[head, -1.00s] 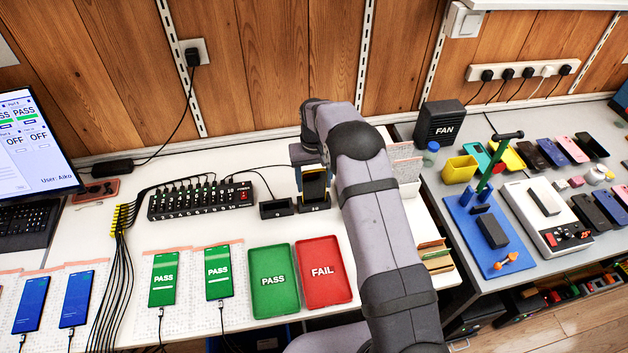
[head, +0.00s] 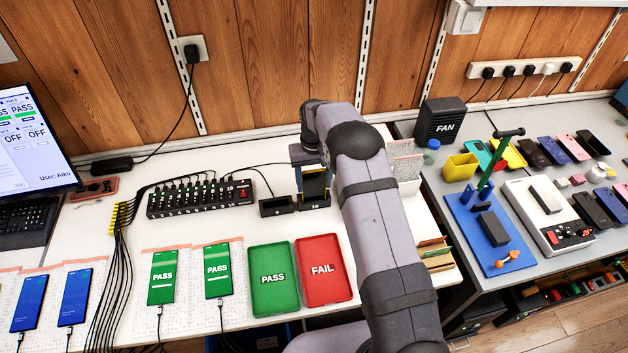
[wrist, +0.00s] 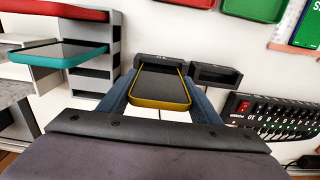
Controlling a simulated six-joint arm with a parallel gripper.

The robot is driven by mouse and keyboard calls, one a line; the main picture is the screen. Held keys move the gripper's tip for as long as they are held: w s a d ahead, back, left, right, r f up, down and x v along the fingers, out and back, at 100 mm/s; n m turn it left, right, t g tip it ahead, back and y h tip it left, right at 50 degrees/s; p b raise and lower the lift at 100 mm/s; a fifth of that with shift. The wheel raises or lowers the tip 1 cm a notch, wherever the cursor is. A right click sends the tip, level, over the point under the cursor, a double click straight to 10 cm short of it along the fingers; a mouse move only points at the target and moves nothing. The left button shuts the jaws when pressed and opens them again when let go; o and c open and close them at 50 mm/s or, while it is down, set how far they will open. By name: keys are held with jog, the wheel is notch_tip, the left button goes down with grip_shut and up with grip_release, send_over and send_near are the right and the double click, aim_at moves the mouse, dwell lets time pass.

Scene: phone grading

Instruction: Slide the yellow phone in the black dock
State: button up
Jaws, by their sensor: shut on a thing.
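The yellow phone (wrist: 161,85) has a dark face and a yellow rim. My gripper (wrist: 158,97) is shut on it, with one finger along each side. In the head view the phone (head: 315,184) stands nearly upright at the right-hand black dock (head: 315,205). In the wrist view its far end meets that dock (wrist: 165,61); I cannot tell how deep it sits in the slot. My gripper (head: 312,168) is partly hidden by my arm in the head view.
A second, empty black dock (head: 277,207) stands just left. Left of it is a black hub (head: 200,198) with cables. A green PASS tray (head: 272,304) and a red FAIL tray (head: 323,294) lie in front. A shelved rack (wrist: 97,62) stands close by in the wrist view.

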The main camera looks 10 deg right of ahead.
aim_at(314, 170)
dwell(0.3)
jog(key=o, duration=1.3)
jog(key=shift+f, duration=0.1)
jog(key=shift+r+p, duration=2.25)
jog(key=shift+r, duration=1.3)
